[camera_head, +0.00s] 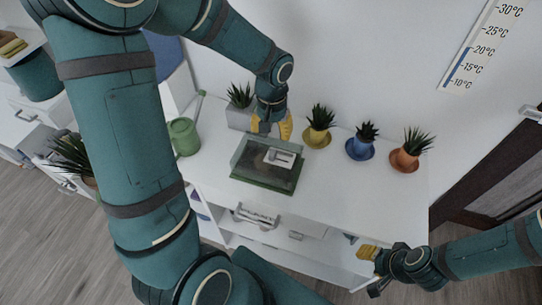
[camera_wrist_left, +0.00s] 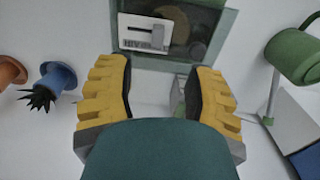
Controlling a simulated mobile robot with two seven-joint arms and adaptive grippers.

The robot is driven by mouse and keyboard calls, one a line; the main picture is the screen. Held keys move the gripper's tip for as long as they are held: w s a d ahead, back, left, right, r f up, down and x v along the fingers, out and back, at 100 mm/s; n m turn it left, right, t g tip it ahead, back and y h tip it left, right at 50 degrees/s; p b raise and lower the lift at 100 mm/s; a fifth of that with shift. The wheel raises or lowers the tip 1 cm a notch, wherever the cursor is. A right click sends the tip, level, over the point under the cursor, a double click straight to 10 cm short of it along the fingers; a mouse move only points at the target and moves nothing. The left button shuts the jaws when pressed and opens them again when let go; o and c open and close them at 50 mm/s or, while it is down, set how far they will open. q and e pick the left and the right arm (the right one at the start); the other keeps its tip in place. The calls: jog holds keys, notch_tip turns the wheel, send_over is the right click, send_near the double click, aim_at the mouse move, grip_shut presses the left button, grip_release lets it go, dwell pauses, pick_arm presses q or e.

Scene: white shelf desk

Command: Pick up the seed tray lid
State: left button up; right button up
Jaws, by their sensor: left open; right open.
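The seed tray lid (camera_head: 253,157) is a clear greenish box sitting on a green seed tray (camera_head: 262,186) on the white desk. A white card with a grey piece shows on the lid's top. The lid also shows at the top of the left wrist view (camera_wrist_left: 207,20), partly cut off by the frame. My left gripper (camera_head: 271,127) is open and empty at the lid's far edge; in its wrist view its yellow fingers (camera_wrist_left: 158,90) are spread, with the lid beyond the tips. My right gripper (camera_head: 368,253) is open and empty, low at the desk's front right.
A green watering can (camera_head: 185,136) stands left of the lid. A grey-potted plant (camera_head: 240,118) stands behind it. Yellow (camera_head: 317,136), blue (camera_head: 360,148) and orange (camera_head: 405,159) pots stand to the right. Desk space right of the lid is clear.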

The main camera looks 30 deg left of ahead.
aim_at(273, 151)
pick_arm(q)
jog(key=f, duration=0.3)
jog(key=f+b, duration=0.1)
jog(key=f, duration=0.3)
jog(key=f+b, duration=0.1)
jog(key=f, duration=0.2)
jog(key=shift+w+d+f, duration=0.1)
jog(key=shift+w+f, duration=0.1)
jog(key=shift+w, duration=0.1)
jog(key=shift+r, duration=0.1)
grip_shut()
